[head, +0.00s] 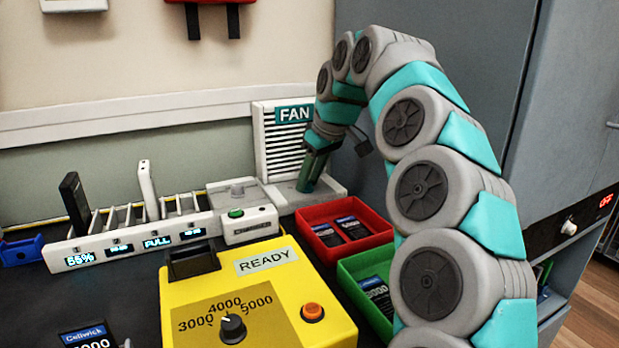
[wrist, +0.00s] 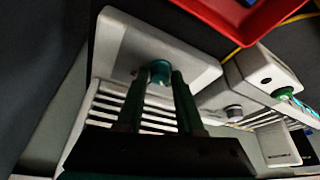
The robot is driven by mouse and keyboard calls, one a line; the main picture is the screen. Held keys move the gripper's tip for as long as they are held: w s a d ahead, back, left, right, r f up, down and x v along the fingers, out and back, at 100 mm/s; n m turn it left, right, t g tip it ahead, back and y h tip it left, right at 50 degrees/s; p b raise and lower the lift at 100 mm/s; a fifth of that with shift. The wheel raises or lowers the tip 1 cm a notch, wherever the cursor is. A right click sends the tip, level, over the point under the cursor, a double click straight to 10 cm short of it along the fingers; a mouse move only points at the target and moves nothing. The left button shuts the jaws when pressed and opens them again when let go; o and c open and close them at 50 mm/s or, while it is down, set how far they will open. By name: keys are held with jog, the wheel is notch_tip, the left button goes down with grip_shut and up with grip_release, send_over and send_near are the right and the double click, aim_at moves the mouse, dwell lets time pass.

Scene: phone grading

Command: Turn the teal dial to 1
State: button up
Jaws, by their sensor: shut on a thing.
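The teal dial (wrist: 159,70) sits on the white base of the fan unit, seen in the wrist view. My gripper (wrist: 160,77) has its two green fingers on either side of the dial and is shut on it. In the head view my gripper (head: 307,185) reaches down to the base of the fan (head: 268,150), in front of its slatted panel with the FAN sign (head: 294,114). The fingers hide the dial there. The dial's numbers and pointer are not readable, so I cannot tell its setting.
A red tray (head: 383,234) and a green tray (head: 347,278) hold dark packs in front of the fan. A yellow READY box (head: 190,290) stands nearer. A white charger rack (head: 130,240) is at left, a grey cabinet (head: 480,60) at right.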

grip_shut()
